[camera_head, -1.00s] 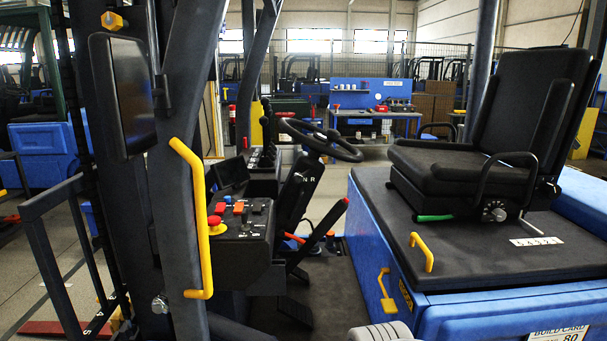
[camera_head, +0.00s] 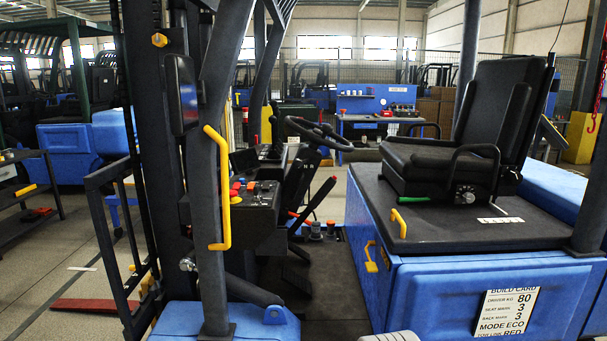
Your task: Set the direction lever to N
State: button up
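The direction lever cannot be told apart for sure at this size. The steering column (camera_head: 297,177) stands in the truck's cab under the black steering wheel (camera_head: 318,131). Small pale letters on its upper part are too small to read now. A dark slanted lever with a red tip (camera_head: 333,179) rises right of the column. A short orange-red handle (camera_head: 294,214) shows at its lower left. Which position any lever is in cannot be seen.
A post with a yellow grab handle (camera_head: 226,190) stands before the side console (camera_head: 262,205). The seat (camera_head: 445,160) sits on the blue body at right, above a build card (camera_head: 507,312). The cab floor (camera_head: 325,270) between is open. A black rail (camera_head: 108,230) is at left.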

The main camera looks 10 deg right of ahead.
aim_at(298, 162)
jog(key=z, duration=0.25)
jog(key=k, duration=0.3)
jog(key=u, duration=1.25)
jog(key=i, duration=1.45)
jog(key=z, duration=0.65)
